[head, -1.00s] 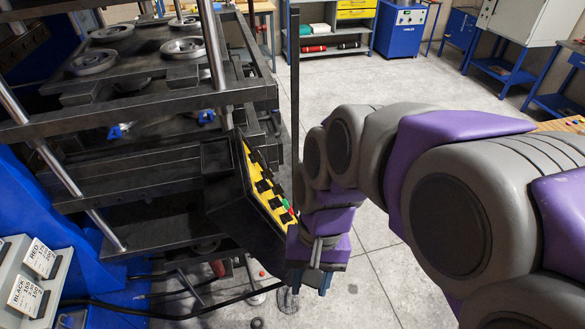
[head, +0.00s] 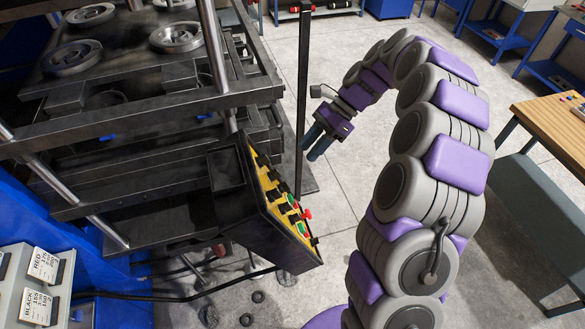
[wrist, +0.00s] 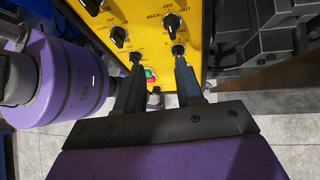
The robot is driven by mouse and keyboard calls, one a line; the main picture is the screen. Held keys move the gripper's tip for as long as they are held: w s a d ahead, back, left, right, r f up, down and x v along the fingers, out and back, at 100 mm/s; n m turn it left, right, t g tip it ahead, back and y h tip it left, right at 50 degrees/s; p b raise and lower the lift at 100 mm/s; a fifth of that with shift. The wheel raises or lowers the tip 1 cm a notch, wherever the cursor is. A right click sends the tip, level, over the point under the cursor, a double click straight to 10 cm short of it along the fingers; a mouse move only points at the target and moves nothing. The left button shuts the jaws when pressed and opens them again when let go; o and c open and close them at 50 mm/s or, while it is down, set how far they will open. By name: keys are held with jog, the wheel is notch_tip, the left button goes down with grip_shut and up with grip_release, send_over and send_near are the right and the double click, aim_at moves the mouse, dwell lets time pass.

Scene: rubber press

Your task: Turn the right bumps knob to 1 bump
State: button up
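The black control box (head: 235,210) has a yellow panel (head: 262,187) with several black knobs and red and green buttons. I cannot tell which is the right bumps knob. My gripper (head: 318,142) is to the right of the panel in the head view. In the wrist view my gripper (wrist: 158,62) is open, its two fingers apart and pointing at the panel. A lower-right knob (wrist: 178,51) appears just beyond the right fingertip; contact cannot be told.
The dark press frame (head: 130,125) stands left of the control box. A wooden-topped table (head: 550,125) is at the right. Grey floor (head: 390,30) is open behind my arm.

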jog(key=w+d+f+m, duration=0.1)
jog(key=w+d+m, duration=0.1)
jog(key=w+d, duration=0.15)
jog(key=p, duration=0.1)
send_near(284, 187)
jog(key=a, duration=0.1)
jog(key=shift+m+t+y, duration=0.3)
jog(key=x, duration=0.8)
jog(key=shift+d+f+p, duration=0.3)
jog(key=shift+f+p, duration=0.05)
jog(key=shift+f, duration=0.05)
jog(key=shift+d, duration=0.35)
jog(key=shift+c, duration=1)
jog(key=shift+d, duration=0.1)
grip_shut()
